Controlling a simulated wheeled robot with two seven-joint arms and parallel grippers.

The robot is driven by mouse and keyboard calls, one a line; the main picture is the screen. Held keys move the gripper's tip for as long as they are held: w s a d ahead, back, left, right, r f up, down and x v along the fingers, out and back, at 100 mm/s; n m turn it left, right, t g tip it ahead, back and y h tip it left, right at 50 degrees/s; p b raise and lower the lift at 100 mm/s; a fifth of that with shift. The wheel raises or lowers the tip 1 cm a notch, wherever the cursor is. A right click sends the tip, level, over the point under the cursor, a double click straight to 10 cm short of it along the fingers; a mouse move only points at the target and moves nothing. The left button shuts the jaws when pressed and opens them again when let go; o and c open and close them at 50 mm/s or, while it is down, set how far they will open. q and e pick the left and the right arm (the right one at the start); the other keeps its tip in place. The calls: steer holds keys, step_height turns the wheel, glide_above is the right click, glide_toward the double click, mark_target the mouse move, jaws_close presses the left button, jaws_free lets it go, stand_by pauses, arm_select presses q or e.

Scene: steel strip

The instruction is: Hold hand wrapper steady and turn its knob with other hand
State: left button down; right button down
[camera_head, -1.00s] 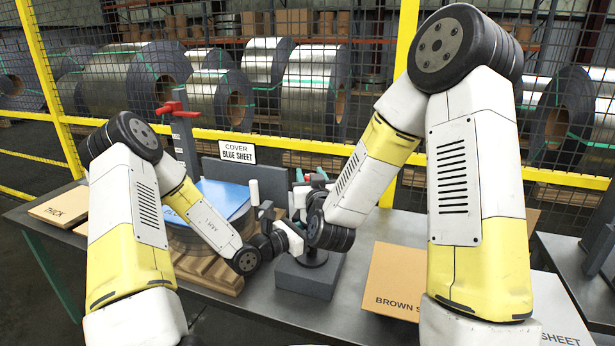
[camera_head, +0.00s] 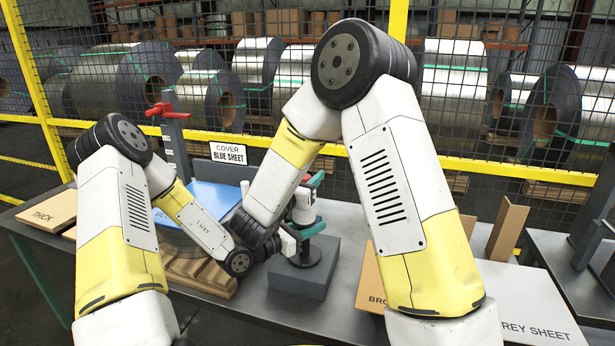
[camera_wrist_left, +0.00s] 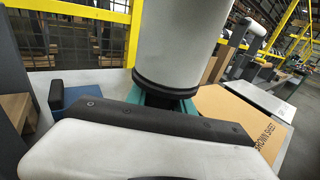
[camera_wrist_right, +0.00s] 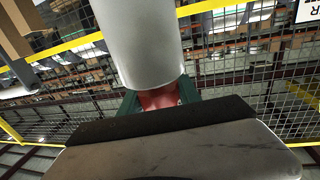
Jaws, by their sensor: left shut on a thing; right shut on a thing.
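The hand wrapper (camera_head: 305,205), a pale roll with teal ends and some red at its top, stands upright on a dark block (camera_head: 310,278). My left gripper (camera_head: 290,242) is at its lower part. In the left wrist view, the roll (camera_wrist_left: 180,45) rises from a teal part directly beyond my jaw. In the right wrist view, a red knob (camera_wrist_right: 160,97) sits inside the teal end of the pale roll (camera_wrist_right: 140,40), directly beyond my jaw (camera_wrist_right: 155,120). My right gripper is mostly hidden by my right arm in the head view. Both grippers are shut; exact finger contact is hidden.
A blue sheet (camera_head: 212,196) lies behind my left forearm, near a sign (camera_head: 228,153). A brown sheet carton (camera_head: 370,280) and a grey sheet carton (camera_head: 545,300) lie at right. A thick carton (camera_head: 50,210) is at far left. A yellow-framed mesh fence stands behind.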

steer(key=shift+r, duration=0.1)
stand_by(0.3)
steer(key=c, duration=0.9)
jaws_free()
steer(key=shift+o, duration=0.2)
steer(key=v, duration=1.2)
